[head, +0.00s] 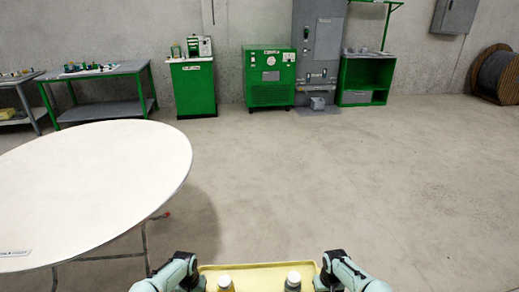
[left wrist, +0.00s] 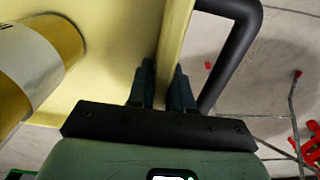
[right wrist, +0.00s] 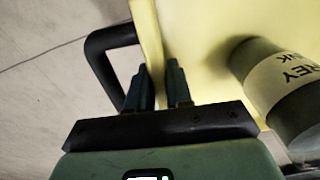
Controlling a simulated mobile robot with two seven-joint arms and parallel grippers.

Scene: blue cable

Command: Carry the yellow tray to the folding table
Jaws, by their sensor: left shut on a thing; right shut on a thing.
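The yellow tray (head: 258,272) is at the bottom of the head view, between my two grippers, with two containers standing on it. My left gripper (left wrist: 162,85) is shut on the tray's wall beside a black handle (left wrist: 236,50). My right gripper (right wrist: 158,85) is shut on the opposite wall beside the other black handle (right wrist: 103,58). In the left wrist view a yellow container (left wrist: 45,55) with a pale label is in the tray. In the right wrist view a grey container (right wrist: 283,95) with a printed label is in it. The white round folding table (head: 95,180) stands at left, its top bare except for a small label.
Bare concrete floor (head: 330,180) lies ahead and to the right. Table legs (head: 146,245) reach the floor left of the tray. Along the back wall stand a workbench (head: 105,80), green cabinets (head: 270,78) and a cable drum (head: 497,75).

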